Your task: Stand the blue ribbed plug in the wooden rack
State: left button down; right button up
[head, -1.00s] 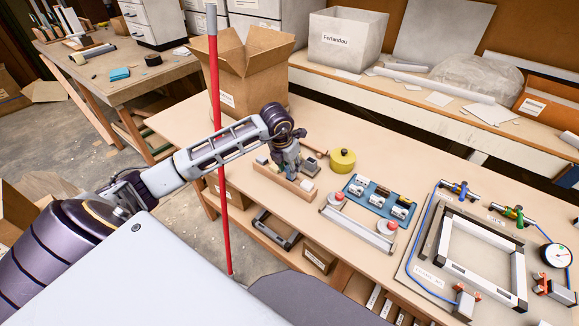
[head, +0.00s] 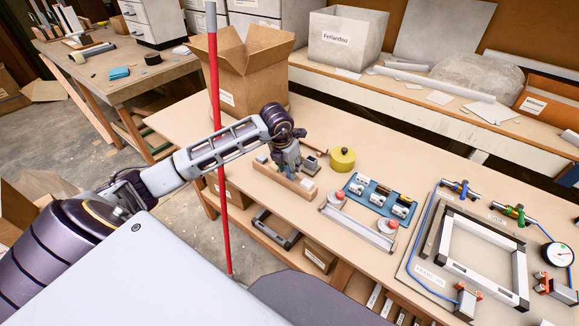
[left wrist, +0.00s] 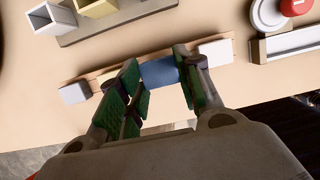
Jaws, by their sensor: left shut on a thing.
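The blue ribbed plug (left wrist: 160,73) shows in the left wrist view as a plain blue block; its ribs cannot be made out. My left gripper (left wrist: 158,76) is shut on it, with green-padded fingers on both sides. In the head view my left gripper (head: 289,168) is over the long wooden rack (head: 268,172), and the plug is hidden there. My right gripper is out of view.
A yellow round tin (head: 342,159) stands behind and right of the rack. A rail with red-topped knobs (head: 357,228) and a blue tray (head: 370,204) lie to the right. A large open cardboard box (head: 240,75) stands behind my left arm. A red post (head: 216,120) rises beside the table.

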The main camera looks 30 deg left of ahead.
pick_arm(q)
jog(key=shift+f+b, duration=0.3)
jog(key=shift+f, duration=0.15)
dwell(0.5)
jog(key=c, duration=0.9)
grip_release()
jog(key=shift+o, duration=0.8)
jog(key=shift+r, duration=0.15)
jog(key=shift+w+p+v, duration=0.25)
jog(key=shift+p+v, duration=0.4)
jog(key=shift+v, duration=0.45)
jog(key=shift+w+p+v, duration=0.3)
jog(key=shift+p+v, duration=0.3)
jog(key=shift+v, duration=0.5)
jog(key=shift+w+p+v, duration=0.25)
jog(key=shift+p+v, duration=0.4)
jog(key=shift+v, duration=0.45)
jog(key=shift+d+r, duration=0.1)
jog(key=shift+r, duration=0.15)
